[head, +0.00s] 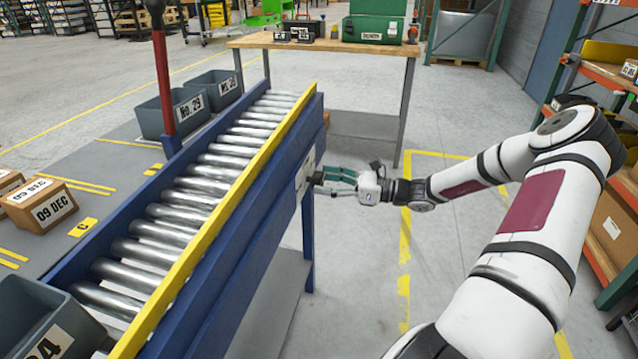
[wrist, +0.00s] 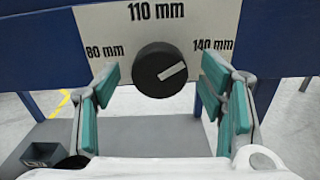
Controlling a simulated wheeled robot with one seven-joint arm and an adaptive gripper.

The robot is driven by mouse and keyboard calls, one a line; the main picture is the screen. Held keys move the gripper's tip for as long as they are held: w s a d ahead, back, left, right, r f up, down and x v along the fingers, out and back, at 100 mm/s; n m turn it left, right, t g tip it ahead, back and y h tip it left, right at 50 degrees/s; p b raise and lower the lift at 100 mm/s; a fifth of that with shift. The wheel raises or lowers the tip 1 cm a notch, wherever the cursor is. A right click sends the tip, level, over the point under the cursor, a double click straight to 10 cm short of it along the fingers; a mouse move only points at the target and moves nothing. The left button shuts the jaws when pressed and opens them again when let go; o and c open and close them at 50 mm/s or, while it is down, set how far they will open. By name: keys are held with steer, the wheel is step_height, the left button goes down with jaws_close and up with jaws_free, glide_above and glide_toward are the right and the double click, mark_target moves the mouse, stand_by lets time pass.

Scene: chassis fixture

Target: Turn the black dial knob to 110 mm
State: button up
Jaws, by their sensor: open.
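The black dial knob (wrist: 153,72) sits on a white panel (wrist: 106,22) on the conveyor's blue side. The panel carries the marks 80 mm at left, 110 mm at top and 140 mm at right. The knob's white pointer line slants right and slightly up, toward 140 mm. In the head view my gripper (head: 336,181) is level with the knob at the panel. In the wrist view its green-padded fingers are spread, one on each side of the knob, with gaps between pads and knob. The gripper is open and holds nothing.
A roller conveyor (head: 184,197) with a yellow rail (head: 228,203) runs along the left, its blue leg (head: 308,240) below the panel. A wooden workbench (head: 337,47) stands behind. Shelving (head: 597,70) is at the right. The floor (head: 365,270) right of the conveyor is free.

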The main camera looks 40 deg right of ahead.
steer(key=shift+x, duration=1.1)
steer(key=c, duration=1.2)
steer(key=shift+o, duration=0.2)
steer(key=shift+n, duration=0.3)
steer(key=shift+r+n+p, duration=0.1)
steer(key=shift+n+p, duration=0.6)
steer(key=shift+n, duration=0.3)
steer(key=n+p, duration=0.1)
steer(key=n, duration=0.2)
steer(key=shift+a+n+p, duration=0.1)
steer(key=shift+n+p, duration=0.2)
steer(key=n+p, duration=0.1)
steer(key=n, duration=0.4)
steer(key=shift+s+n, duration=0.1)
steer(key=shift+n, duration=0.2)
